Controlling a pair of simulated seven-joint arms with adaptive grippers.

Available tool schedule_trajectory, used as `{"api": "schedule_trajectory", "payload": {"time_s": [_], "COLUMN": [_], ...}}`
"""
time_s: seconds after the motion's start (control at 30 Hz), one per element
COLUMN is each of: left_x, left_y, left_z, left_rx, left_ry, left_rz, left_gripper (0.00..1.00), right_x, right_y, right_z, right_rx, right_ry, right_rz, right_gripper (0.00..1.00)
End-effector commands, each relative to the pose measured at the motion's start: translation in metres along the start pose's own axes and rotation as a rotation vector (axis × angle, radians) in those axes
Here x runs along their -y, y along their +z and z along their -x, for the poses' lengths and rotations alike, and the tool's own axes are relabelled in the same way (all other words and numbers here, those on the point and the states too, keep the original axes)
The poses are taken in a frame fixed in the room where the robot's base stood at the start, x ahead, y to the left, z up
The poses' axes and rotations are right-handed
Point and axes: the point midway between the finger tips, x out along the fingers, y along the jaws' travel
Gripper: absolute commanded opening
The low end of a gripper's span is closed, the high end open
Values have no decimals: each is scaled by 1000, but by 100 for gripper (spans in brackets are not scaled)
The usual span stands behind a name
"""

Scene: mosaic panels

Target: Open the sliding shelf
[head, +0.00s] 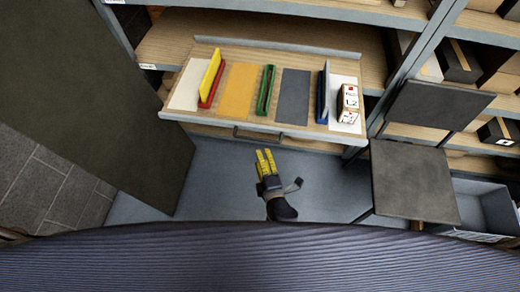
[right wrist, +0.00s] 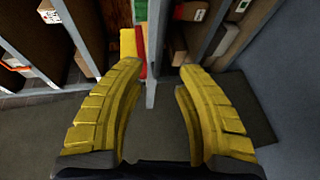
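The sliding shelf (head: 220,118) is a wooden board with a grey front edge, jutting out from the rack. A dark bar handle (head: 257,134) sits on its front. On it lie white, orange and dark grey panels, with upright yellow-red, green and blue pieces and a small white box (head: 348,103). My right gripper (head: 265,152) is just in front of the handle, apart from it as far as I can tell. In the right wrist view its yellow fingers (right wrist: 159,68) are spread, with nothing held; a grey upright edge shows between them. My left gripper is out of view.
A large dark panel (head: 95,90) stands at the left. A dark chair (head: 413,180) is at the right, beside a grey bin (head: 483,205). Rack shelves with boxes (head: 460,62) fill the back right. Grey floor (head: 225,185) in front of the shelf is open.

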Motion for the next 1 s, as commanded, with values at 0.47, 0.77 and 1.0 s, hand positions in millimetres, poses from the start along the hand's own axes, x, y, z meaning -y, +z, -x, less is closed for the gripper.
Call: {"api": "schedule_trajectory", "payload": {"time_s": [0.47,0.77,1.0], "left_x": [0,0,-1], "left_y": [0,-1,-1], "left_z": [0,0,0], "left_rx": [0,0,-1], "left_ry": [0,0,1], "left_rz": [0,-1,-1], "left_gripper": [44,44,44], "right_x": [0,0,16], "right_y": [0,0,-2], "right_z": [26,25,26], "right_rx": [-1,-1,-2], "right_ry": [1,0,-35], "right_rz": [0,0,-122], "right_gripper": [34,34,34]}}
